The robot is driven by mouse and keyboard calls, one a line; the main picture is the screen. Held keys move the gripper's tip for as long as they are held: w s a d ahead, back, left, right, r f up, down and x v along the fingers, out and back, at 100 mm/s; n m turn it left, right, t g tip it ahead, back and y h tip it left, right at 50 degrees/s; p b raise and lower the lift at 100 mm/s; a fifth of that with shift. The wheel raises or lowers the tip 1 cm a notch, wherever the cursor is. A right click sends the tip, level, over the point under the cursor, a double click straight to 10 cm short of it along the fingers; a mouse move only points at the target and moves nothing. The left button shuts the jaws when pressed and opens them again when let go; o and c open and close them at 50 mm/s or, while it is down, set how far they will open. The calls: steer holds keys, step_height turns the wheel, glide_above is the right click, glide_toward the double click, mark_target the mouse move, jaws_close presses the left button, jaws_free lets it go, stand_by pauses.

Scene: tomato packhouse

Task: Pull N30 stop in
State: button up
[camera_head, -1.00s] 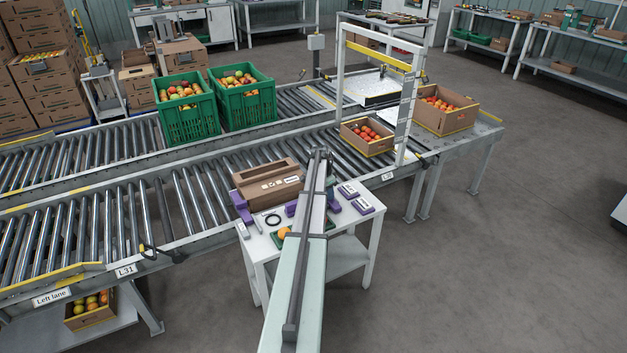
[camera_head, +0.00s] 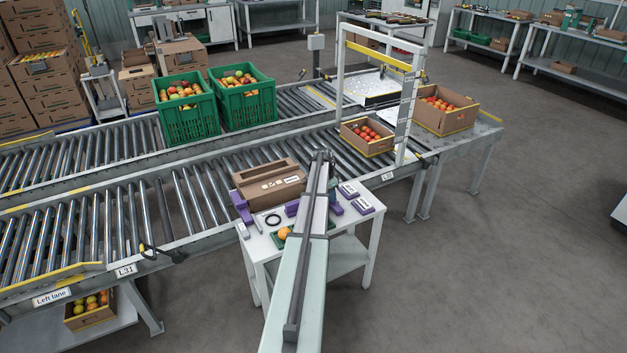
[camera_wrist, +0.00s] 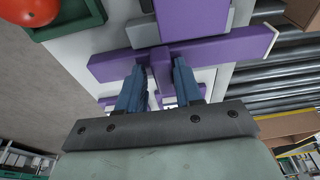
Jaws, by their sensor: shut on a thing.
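In the wrist view, my gripper (camera_wrist: 159,75) has its two blue fingers closed around a narrow purple piece (camera_wrist: 162,66). This piece meets a long purple bar (camera_wrist: 215,48) that runs across the view. I cannot read an N30 mark on it. In the head view, my arm covers most of the gripper and the spot where it holds. Purple parts show on the white side table: one at the left (camera_head: 241,207), one just left of my arm (camera_head: 291,209), and two labelled blocks at the right (camera_head: 348,191) (camera_head: 362,205). Their labels are too small to read.
The white table (camera_head: 258,246) stands against the roller conveyor (camera_head: 130,222). It carries a brown carton (camera_head: 270,184), a black ring (camera_head: 273,220) and an orange fruit (camera_head: 284,233). A tomato box (camera_head: 367,147) sits on the rollers by the white frame.

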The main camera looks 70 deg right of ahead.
mark_target(336, 204)
steer(key=shift+s+a+f, duration=0.4)
steer(key=shift+s+a, duration=0.35)
steer(key=shift+s, duration=0.1)
steer(key=shift+s+a+f, duration=0.35)
steer(key=shift+s+a, duration=0.4)
steer(key=shift+s, duration=0.1)
stand_by(1.2)
steer(key=o, duration=0.8)
steer(key=shift+w+d, duration=0.25)
stand_by(0.6)
steer(key=shift+r, duration=0.2)
steer(key=shift+v, duration=2.25)
steer(key=shift+w+a, duration=0.1)
